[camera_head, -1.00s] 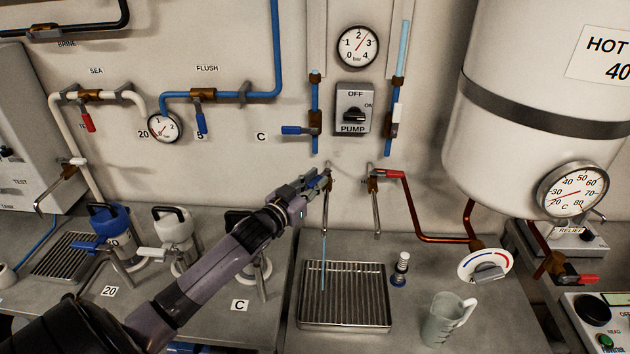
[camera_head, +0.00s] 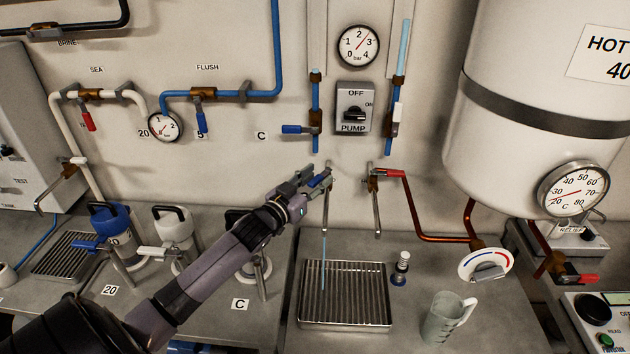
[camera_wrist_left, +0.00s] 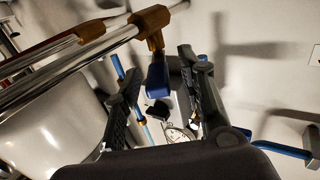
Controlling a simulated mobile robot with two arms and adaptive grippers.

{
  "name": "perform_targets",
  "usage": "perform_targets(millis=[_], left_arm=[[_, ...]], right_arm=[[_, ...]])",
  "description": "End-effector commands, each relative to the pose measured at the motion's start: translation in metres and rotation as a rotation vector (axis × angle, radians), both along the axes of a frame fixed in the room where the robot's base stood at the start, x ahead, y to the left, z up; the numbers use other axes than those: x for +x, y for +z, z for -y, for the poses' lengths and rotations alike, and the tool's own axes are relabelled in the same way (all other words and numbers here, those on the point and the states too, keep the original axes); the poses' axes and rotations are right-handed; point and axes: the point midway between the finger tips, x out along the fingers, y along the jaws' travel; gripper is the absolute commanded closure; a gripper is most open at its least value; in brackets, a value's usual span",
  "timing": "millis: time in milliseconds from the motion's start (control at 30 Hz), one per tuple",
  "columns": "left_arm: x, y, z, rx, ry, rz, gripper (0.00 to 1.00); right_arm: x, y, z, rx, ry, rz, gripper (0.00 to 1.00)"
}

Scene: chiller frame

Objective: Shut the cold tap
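The cold tap (camera_head: 326,203) is on the wall above the drip tray (camera_head: 344,323), left of the red-handled tap (camera_head: 373,190). A thin stream of water runs from its spout into the tray. Its blue handle (camera_wrist_left: 158,82) shows in the left wrist view below the brass valve body (camera_wrist_left: 151,20). My left gripper (camera_head: 318,182) is at the handle. In the left wrist view its fingers (camera_wrist_left: 158,98) stand apart, one on each side of the handle, with visible gaps. Contact cannot be told. My right gripper is not in view.
A measuring jug (camera_head: 442,320) and a small dark-based bottle (camera_head: 401,268) stand right of the tray. The white hot tank (camera_head: 540,150) hangs at the right, with a copper pipe (camera_head: 430,238) below. Several canisters, including a blue one (camera_head: 112,228), stand at the left.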

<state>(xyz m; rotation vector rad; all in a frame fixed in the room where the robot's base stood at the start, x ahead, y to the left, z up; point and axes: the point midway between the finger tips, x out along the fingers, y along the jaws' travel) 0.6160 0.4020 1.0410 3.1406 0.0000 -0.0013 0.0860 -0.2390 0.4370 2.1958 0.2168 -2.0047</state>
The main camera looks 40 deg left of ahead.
Motion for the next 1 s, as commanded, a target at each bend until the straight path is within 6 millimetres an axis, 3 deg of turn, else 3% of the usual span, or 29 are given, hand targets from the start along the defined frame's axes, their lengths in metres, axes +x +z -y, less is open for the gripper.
perform_targets(millis=[300, 500, 867, 1000], left_arm=[[0.0, 0.059, 0.0, 0.005, -0.001, 0.005, 0.63], [0.0, 0.088, 0.0, 0.003, 0.0, 0.005, 0.63], [0.0, 0.097, 0.0, 0.001, 0.0, 0.002, 0.63], [0.0, 0.096, 0.0, 0.001, 0.0, 0.0, 0.63]], right_arm=[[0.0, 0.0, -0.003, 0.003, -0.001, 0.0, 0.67], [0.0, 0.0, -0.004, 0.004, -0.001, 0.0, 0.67], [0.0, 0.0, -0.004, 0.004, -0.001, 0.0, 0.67], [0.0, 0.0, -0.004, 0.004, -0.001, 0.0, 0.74]])
